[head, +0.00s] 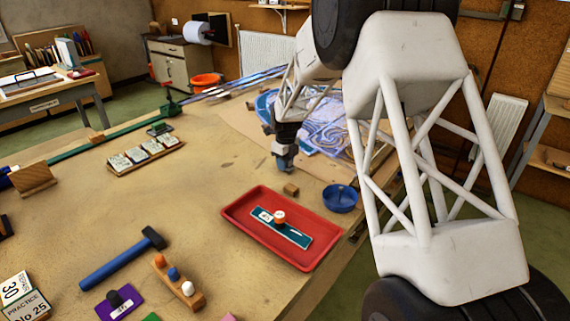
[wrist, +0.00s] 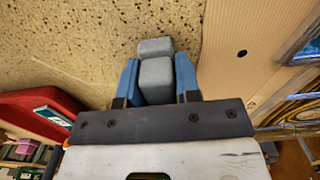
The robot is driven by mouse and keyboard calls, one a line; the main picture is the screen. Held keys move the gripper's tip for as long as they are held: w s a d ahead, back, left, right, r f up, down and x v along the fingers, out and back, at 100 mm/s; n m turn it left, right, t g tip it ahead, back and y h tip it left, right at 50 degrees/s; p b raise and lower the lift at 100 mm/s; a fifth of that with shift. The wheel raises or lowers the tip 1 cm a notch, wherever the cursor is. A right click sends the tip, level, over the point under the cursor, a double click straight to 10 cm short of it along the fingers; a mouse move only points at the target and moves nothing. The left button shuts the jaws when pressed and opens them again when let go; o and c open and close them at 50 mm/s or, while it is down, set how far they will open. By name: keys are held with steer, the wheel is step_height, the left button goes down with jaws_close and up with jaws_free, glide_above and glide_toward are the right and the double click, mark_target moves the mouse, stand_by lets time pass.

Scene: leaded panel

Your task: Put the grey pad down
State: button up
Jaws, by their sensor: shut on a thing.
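My gripper (head: 285,161) hangs low over the table, just left of the board with the blue and white swirled panel (head: 323,125). In the wrist view its two blue fingers (wrist: 158,72) are shut on the grey pad (wrist: 155,78), one finger on each side. The pad looks like a small block with a raised lighter end reaching past the fingertips. In the head view the pad is too small to make out clearly. I cannot tell whether it touches the surface below.
A red tray (head: 235,224) holding a teal plate with a knob stands nearer the camera. A blue bowl (head: 340,199) and a small wooden block (head: 291,189) lie close to my gripper. A blue hammer (head: 118,261) lies at left. The table's middle (head: 200,185) is clear.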

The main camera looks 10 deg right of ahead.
steer(key=shift+f, duration=0.25)
steer(key=shift+f, duration=0.15)
steer(key=o, duration=1)
steer(key=shift+o, duration=0.2)
step_height(320, 180, up, 12)
steer(key=shift+r, duration=0.15)
steer(key=shift+s+d, duration=0.1)
stand_by(0.6)
